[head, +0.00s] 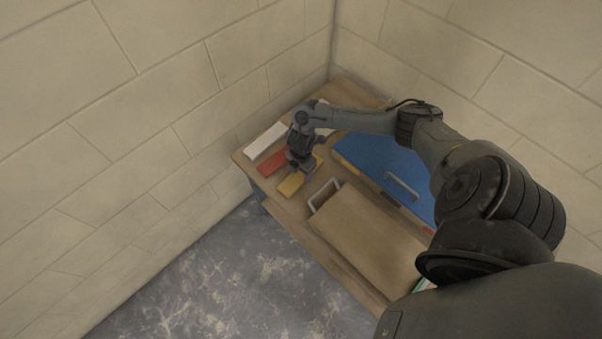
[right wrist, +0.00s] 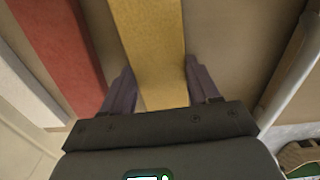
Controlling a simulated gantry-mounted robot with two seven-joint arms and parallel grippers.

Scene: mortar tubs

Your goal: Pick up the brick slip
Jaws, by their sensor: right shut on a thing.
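A yellow slip (head: 290,185) lies on the wooden bench, partly hidden under my right gripper; it also shows in the right wrist view (right wrist: 150,45). My right gripper (head: 299,171) points down over the slip. Its two fingers (right wrist: 160,82) stand on either side of the yellow slip and are shut on it. I cannot tell whether the slip is clear of the bench top. A red slip (head: 270,163) and a white slip (head: 265,140) lie beside it toward the wall. My left gripper is not in view.
A brown box or lid with a grey handle (head: 366,230) lies right of the slip, with a blue handled one (head: 372,162) behind it. Block walls (head: 130,110) close in the bench's (head: 300,217) left and back. Grey floor shows in front.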

